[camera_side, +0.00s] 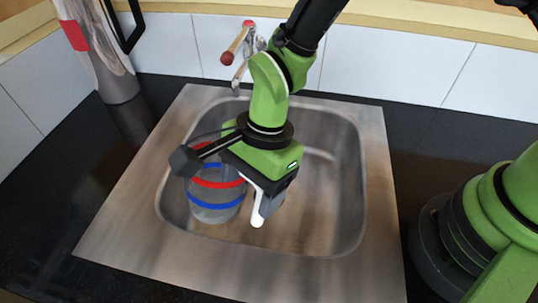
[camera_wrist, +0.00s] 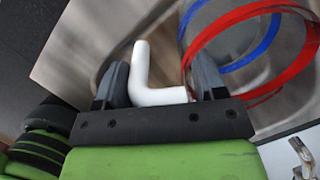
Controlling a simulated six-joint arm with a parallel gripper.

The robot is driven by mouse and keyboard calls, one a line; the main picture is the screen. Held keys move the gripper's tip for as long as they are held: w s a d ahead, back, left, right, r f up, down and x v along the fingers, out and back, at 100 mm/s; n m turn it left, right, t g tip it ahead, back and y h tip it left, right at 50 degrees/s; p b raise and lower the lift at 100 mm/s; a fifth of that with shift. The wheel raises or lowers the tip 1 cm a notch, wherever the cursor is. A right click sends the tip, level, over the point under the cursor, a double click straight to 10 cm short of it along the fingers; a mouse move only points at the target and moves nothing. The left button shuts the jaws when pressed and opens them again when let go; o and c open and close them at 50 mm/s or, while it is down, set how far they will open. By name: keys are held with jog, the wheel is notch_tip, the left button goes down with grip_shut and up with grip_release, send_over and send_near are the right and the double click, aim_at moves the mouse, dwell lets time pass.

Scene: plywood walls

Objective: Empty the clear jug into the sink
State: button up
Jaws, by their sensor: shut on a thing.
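The clear jug (camera_side: 215,202), with red and blue bands, is over the left part of the sink (camera_side: 330,215). It looks close to upright; I cannot tell if it touches the sink floor. My gripper (camera_side: 264,188) is to the right of the jug, partly hiding its top. In the wrist view, my gripper (camera_wrist: 160,88) is shut on the white handle (camera_wrist: 146,80), which sits between the two dark fingers. The jug's bands (camera_wrist: 222,22) show at upper right there. Whether there is liquid inside cannot be made out.
A tap (camera_side: 246,50) with red knobs stands behind the sink. A tall container (camera_side: 100,55) with a red patch and a black handle stands at back left. Dark counter (camera_side: 60,185) surrounds the steel sink, with white tiles behind. The sink's right side is empty.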

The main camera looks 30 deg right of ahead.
jog(key=w+d+f+g+y, duration=0.1)
jog(key=d+f+y, duration=0.2)
jog(key=f+y, duration=0.2)
jog(key=shift+d+f, duration=0.2)
jog(key=shift+f, duration=0.15)
jog(key=shift+d+r+g+y+p, duration=0.25)
jog(key=shift+r+g+y+p, duration=0.25)
jog(key=shift+y, duration=0.5)
dwell(0.5)
jog(key=shift+w+d+r+g+y+p, duration=0.15)
jog(key=shift+r+y+p, duration=0.15)
jog(key=shift+y, duration=0.3)
jog(key=shift+d+r+g+y+p, duration=0.1)
jog(key=shift+d+r+y+p, duration=0.1)
jog(key=shift+r+y+p, duration=0.3)
jog(key=shift+w+d+r+g+y+p, duration=0.1)
jog(key=shift+d+y+p, duration=0.05)
jog(key=shift+y, duration=0.55)
dwell(0.7)
jog(key=shift+w+d+r+y+p, duration=0.1)
jog(key=shift+d+r+y+p, duration=0.1)
jog(key=shift+d+y, duration=0.25)
jog(key=shift+w+d+r+y+p, duration=0.1)
jog(key=shift+d+r+y+p, duration=0.05)
jog(key=shift+d+y, duration=0.3)
dwell(0.5)
jog(key=shift+w+d+r+g+y+p, duration=0.1)
jog(key=shift+d+r+g+y+p, duration=0.25)
jog(key=shift+g+y, duration=0.35)
dwell(0.7)
